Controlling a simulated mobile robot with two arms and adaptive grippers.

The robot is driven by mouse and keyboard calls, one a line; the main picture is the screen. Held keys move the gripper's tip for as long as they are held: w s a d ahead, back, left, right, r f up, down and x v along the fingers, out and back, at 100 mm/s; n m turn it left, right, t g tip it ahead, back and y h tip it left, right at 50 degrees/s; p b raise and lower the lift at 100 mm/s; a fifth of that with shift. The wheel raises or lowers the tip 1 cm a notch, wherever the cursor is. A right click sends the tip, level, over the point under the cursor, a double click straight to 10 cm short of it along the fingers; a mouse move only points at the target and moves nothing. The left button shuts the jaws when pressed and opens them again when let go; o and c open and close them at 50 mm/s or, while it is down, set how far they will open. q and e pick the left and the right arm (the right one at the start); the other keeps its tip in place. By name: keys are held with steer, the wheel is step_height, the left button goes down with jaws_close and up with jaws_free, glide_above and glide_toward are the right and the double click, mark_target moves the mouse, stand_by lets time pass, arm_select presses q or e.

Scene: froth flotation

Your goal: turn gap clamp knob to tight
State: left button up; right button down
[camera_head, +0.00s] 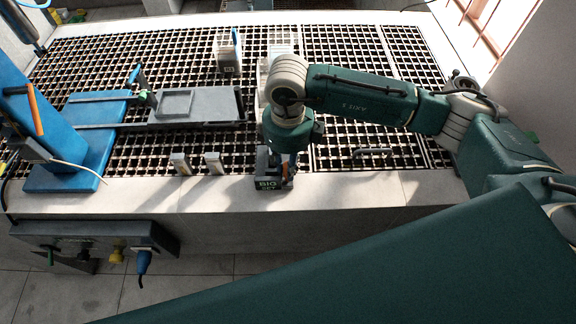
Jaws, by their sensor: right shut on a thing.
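My right gripper (283,172) points down at the front edge of the grating. It is shut on a dark block with a pale label (268,184) at the ledge; the arm hides part of the contact. On the left, a blue stand (75,150) carries two rails and a grey plate (195,105). A small upright clamp with a blue-green handle (140,78) stands at the rails and may be the gap clamp; no knob marking is readable. My right gripper is well to the right of it. My left gripper is not in view.
A metal grating (330,150) covers the bench behind a pale front ledge (130,197). Two small pale blocks (197,163) stand near the ledge. A dark control box (95,240) with a blue plug hangs below the ledge.

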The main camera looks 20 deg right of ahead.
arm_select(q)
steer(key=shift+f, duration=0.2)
arm_select(e)
steer(key=c, duration=1.6)
jaws_free()
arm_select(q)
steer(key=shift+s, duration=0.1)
arm_select(e)
steer(key=shift+o, duration=0.2)
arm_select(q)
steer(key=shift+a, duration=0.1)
arm_select(e)
steer(key=shift+r, duration=0.1)
step_height(320, 180, up, 12)
